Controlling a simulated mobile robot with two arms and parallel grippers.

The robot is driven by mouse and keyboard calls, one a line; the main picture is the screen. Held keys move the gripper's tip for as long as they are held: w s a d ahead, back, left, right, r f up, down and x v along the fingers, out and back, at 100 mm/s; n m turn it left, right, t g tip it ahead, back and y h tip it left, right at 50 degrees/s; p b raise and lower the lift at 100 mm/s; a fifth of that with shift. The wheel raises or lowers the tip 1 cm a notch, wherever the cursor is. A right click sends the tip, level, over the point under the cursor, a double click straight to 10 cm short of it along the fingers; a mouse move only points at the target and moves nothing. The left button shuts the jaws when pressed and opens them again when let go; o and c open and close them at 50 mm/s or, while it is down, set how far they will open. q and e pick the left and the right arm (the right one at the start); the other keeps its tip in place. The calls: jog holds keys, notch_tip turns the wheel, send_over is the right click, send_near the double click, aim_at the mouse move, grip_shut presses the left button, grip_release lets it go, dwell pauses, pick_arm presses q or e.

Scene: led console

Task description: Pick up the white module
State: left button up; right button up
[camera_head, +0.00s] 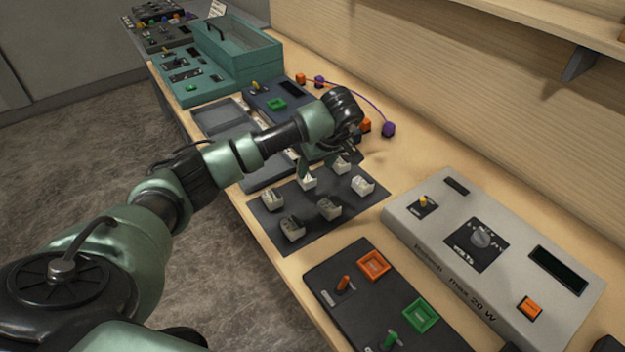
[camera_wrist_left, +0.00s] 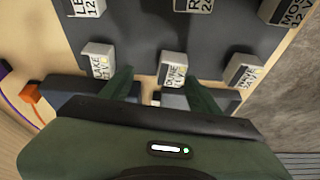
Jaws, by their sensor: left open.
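Several small pale modules with printed labels stand in two rows on a dark mat (camera_head: 262,218). All have similar whitish-grey bodies, and I cannot tell by colour which one is the white module. My left gripper (camera_head: 316,166) is open and points down over the far row. In the left wrist view its fingertips (camera_wrist_left: 160,88) are on either side of the middle module (camera_wrist_left: 173,70) of the near row there, apparently not closed on it. That module also shows in the head view (camera_head: 307,181). Neighbouring modules stand left (camera_wrist_left: 98,62) and right (camera_wrist_left: 243,71) of it. My right gripper is not in view.
A grey power unit (camera_head: 440,240) with a knob stands to the right. A dark panel (camera_head: 352,312) with orange and green square frames lies in front. Teal equipment (camera_head: 235,60) and a blue-grey box (camera_head: 262,100) stand behind. A purple cable (camera_head: 365,97) runs near the wall.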

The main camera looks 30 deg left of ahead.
aim_at(308, 176)
pick_arm(q)
jog(key=shift+s+a+f, duration=0.1)
jog(key=shift+a+f, duration=0.1)
jog(key=shift+f, duration=0.2)
jog(key=f+p, duration=0.1)
jog(key=s+a+f+p, duration=0.1)
jog(key=shift+s+a+p, duration=0.25)
jog(key=shift+s+p, duration=0.05)
jog(key=shift+p, duration=0.05)
jog(key=shift+w+a+f, duration=0.15)
jog(key=shift+w+f, duration=0.15)
jog(key=shift+f, duration=0.3)
jog(key=shift+w+a+f, duration=0.15)
jog(key=shift+w+f, duration=0.1)
jog(key=shift+f, duration=0.35)
jog(key=shift+w+f, duration=0.1)
jog(key=shift+f, duration=0.05)
grip_shut()
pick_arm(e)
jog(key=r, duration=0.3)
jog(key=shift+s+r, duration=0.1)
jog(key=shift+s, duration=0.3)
